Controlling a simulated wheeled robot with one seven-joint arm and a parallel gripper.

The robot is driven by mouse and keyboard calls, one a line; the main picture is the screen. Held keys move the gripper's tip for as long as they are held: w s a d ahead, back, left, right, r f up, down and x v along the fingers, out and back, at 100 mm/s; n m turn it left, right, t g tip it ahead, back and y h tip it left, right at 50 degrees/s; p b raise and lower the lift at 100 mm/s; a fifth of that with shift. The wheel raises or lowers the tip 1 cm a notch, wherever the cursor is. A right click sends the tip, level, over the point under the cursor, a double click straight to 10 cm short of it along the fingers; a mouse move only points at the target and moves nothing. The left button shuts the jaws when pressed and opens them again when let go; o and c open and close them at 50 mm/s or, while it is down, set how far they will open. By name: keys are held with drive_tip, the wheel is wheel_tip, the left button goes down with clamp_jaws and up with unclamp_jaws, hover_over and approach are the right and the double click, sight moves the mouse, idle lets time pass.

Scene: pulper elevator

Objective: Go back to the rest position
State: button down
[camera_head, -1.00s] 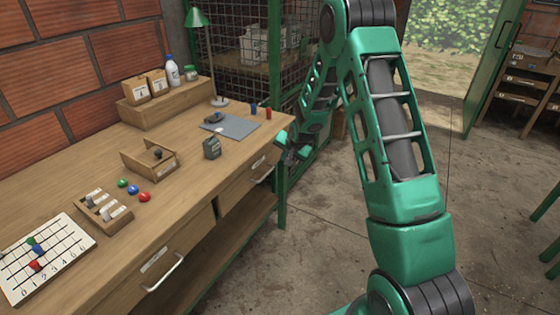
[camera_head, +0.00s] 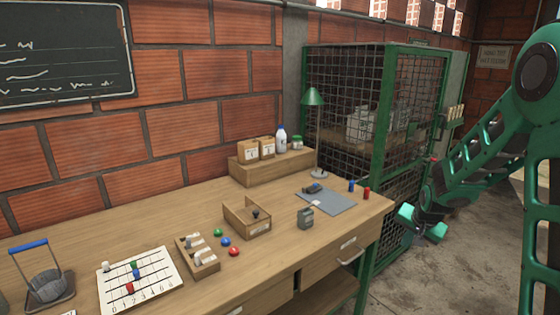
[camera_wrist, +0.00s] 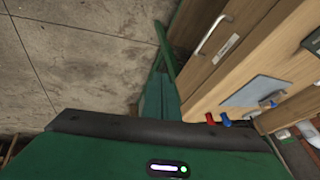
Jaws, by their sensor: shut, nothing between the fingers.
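My gripper (camera_head: 423,222) is at the right in the head view, just off the right end of the wooden workbench (camera_head: 185,232). My green arm comes in from the right edge. In the wrist view the bench's drawer front (camera_wrist: 240,35) shows at the upper right, tilted, with the concrete floor (camera_wrist: 80,50) at the left.
A green mesh cage (camera_head: 345,120) stands behind my gripper. The bench holds a blue-grey mat (camera_head: 335,203), a green lamp (camera_head: 313,97), red and blue pegs (camera_head: 366,193), a small dark canister (camera_head: 306,217), an open wooden box (camera_head: 238,218), coloured balls (camera_head: 226,242) and a numbered board (camera_head: 155,285).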

drive_tip(key=s+d+r+g, duration=0.1)
drive_tip(key=s+r, duration=0.2)
drive_tip(key=s, duration=0.3)
drive_tip(key=s+d+r+n+g, duration=0.1)
drive_tip(key=s+r, duration=0.1)
drive_tip(key=s, duration=0.4)
drive_tip(key=s+d+r+g, duration=0.1)
drive_tip(key=s+r, duration=0.2)
drive_tip(key=s, duration=0.3)
drive_tip(key=s+a+r+g, duration=0.1)
drive_tip(key=s+a, duration=0.1)
drive_tip(key=s, duration=0.9)
drive_tip(key=s+a+r+n+g+y, duration=0.1)
drive_tip(key=s+r, duration=0.1)
drive_tip(key=s, duration=0.9)
drive_tip(key=shift+s+a+g+y, duration=0.25)
drive_tip(key=shift+a+g+y, duration=0.05)
drive_tip(key=shift+a, duration=0.1)
drive_tip(key=shift+r, duration=0.1)
drive_tip(key=shift+w+f, duration=0.25)
drive_tip(key=shift+w, duration=0.4)
